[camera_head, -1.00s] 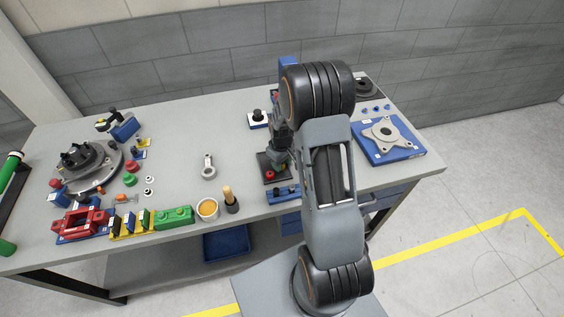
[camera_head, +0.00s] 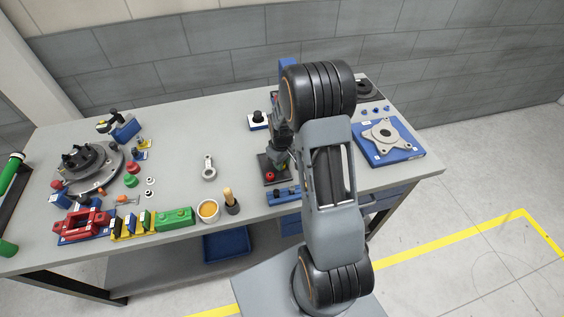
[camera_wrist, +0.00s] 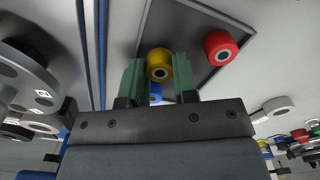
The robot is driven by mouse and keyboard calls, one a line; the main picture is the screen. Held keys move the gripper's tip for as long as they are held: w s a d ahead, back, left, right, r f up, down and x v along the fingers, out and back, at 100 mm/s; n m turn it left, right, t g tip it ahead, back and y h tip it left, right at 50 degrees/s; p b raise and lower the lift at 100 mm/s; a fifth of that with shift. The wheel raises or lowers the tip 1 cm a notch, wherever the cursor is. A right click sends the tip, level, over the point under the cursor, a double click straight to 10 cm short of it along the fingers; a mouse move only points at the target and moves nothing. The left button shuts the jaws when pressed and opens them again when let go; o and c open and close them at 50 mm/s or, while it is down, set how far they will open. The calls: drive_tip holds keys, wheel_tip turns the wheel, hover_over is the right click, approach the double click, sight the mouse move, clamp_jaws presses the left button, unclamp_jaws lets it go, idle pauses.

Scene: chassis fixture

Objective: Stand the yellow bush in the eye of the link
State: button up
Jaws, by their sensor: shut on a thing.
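The yellow bush (camera_wrist: 159,65) is a short ring with a dark hole, held between the two green fingers of my gripper (camera_wrist: 158,75) in the wrist view. My gripper is shut on it, over or close to a dark-edged tray (camera_wrist: 146,22). In the head view my arm largely hides the gripper and the yellow bush. The grey link (camera_head: 209,170) lies on the bench left of the tray, with its larger eye toward the front edge. What appears to be the link also shows at the right of the wrist view (camera_wrist: 279,104).
A red bush (camera_wrist: 221,47) stands in the tray, right of my gripper, and a blue one (camera_wrist: 156,92) shows between the fingers. A cup (camera_head: 208,210) and a wooden-handled tool (camera_head: 230,201) stand near the front edge. The bench around the link is clear.

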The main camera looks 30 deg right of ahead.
drive_tip(key=shift+r, duration=0.6)
drive_tip(key=shift+r+p, duration=0.1)
drive_tip(key=shift+p, duration=0.2)
drive_tip(key=shift+r+p, duration=0.8)
drive_tip(key=shift+r, duration=0.5)
